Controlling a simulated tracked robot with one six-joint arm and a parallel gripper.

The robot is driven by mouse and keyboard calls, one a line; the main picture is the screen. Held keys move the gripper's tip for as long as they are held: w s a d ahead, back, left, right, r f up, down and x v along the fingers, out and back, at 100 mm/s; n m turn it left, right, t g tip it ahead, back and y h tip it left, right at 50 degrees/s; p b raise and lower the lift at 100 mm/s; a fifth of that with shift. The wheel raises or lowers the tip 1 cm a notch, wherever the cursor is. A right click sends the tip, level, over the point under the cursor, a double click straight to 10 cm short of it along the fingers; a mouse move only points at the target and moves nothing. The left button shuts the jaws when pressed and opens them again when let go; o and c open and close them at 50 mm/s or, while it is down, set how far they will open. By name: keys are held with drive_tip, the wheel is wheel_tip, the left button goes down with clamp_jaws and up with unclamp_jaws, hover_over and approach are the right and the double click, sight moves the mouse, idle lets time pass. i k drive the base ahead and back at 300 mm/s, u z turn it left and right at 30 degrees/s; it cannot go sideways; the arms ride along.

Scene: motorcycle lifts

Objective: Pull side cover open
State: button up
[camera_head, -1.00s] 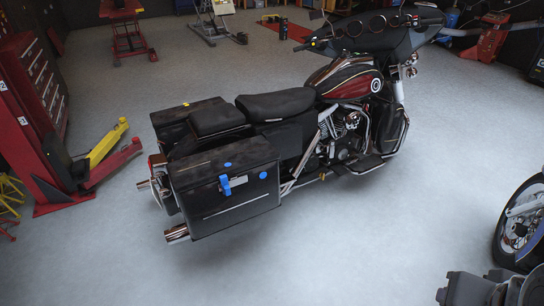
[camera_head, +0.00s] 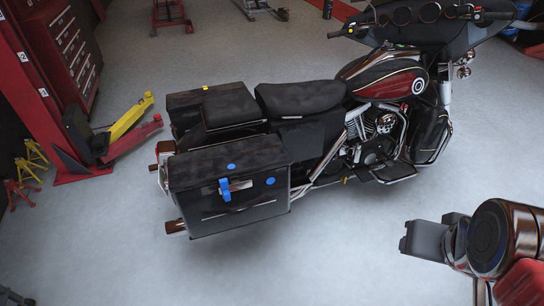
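The black and dark red motorcycle (camera_head: 395,85) stands upright in the middle of the camera view, its rear toward the left. Its near black side case (camera_head: 232,202) faces me, with a blue handle-like part (camera_head: 225,190) and blue round dots on the lid and front face. The case looks shut, and no gap shows along its lid. A dark panel (camera_head: 305,138) sits under the seat. My gripper (camera_head: 424,240) is at the lower right, in front of and well apart from the case. It touches nothing that I can see. Its fingers are too unclear to tell open from shut.
A red lift post (camera_head: 28,90) with a yellow and red arm (camera_head: 130,125) stands left of the motorcycle. A red tool chest (camera_head: 65,50) is behind it. Yellow and red stands (camera_head: 30,165) are at the far left. The grey floor (camera_head: 330,250) before the motorcycle is clear.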

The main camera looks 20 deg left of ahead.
sight(304, 141)
drive_tip(key=u, duration=0.35)
drive_tip(key=i, duration=0.6)
drive_tip(key=u, duration=0.95)
drive_tip(key=i, duration=0.7)
drive_tip(key=u, duration=0.5)
